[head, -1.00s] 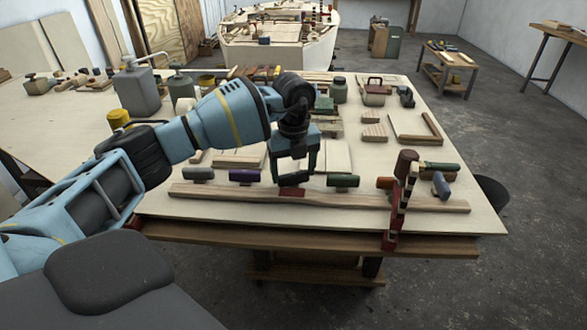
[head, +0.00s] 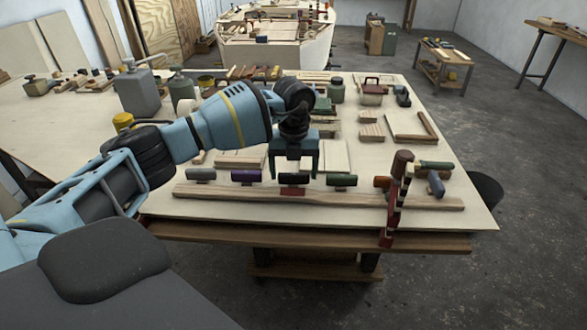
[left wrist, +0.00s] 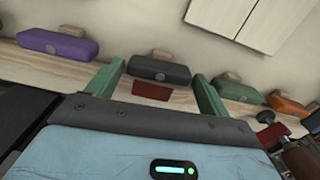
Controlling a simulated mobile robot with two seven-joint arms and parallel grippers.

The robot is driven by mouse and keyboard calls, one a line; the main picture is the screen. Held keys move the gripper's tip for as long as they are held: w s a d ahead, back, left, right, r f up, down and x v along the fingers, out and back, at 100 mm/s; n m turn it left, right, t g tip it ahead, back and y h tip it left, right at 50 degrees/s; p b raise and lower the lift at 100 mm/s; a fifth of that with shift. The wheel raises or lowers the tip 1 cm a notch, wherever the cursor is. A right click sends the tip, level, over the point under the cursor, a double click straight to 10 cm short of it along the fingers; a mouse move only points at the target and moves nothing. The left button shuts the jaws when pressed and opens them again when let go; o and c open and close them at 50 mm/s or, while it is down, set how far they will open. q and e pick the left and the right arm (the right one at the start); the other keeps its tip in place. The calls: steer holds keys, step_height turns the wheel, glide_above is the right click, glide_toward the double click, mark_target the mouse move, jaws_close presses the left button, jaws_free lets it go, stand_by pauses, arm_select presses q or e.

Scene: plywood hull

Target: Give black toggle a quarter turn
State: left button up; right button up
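The black toggle (left wrist: 158,70) is a dark rounded bar between the purple toggle (left wrist: 58,46) and the green toggle (left wrist: 237,90) in the left wrist view. A small red plate (left wrist: 152,91) shows just in front of it, also in the head view (head: 292,191). My left gripper (head: 294,176) is open over the rail at this toggle. In the left wrist view its two green fingers (left wrist: 160,78) stand apart on either side of the toggle. I cannot tell whether they touch it. In the head view the gripper largely hides the toggle. My right gripper is not in view.
The toggles line a wooden rail (head: 330,198) near the front edge of the plywood table. A dark toggle (head: 200,174) is at the left. An orange toggle (head: 382,182), a red clamp (head: 392,215) and a blue-handled piece (head: 436,183) are at the right.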

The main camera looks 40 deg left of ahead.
mark_target(294, 174)
arm_select(q)
steer(key=shift+o, duration=1.2)
steer(key=shift+r, duration=0.1)
step_height(294, 174, up, 8)
steer(key=shift+f, duration=0.2)
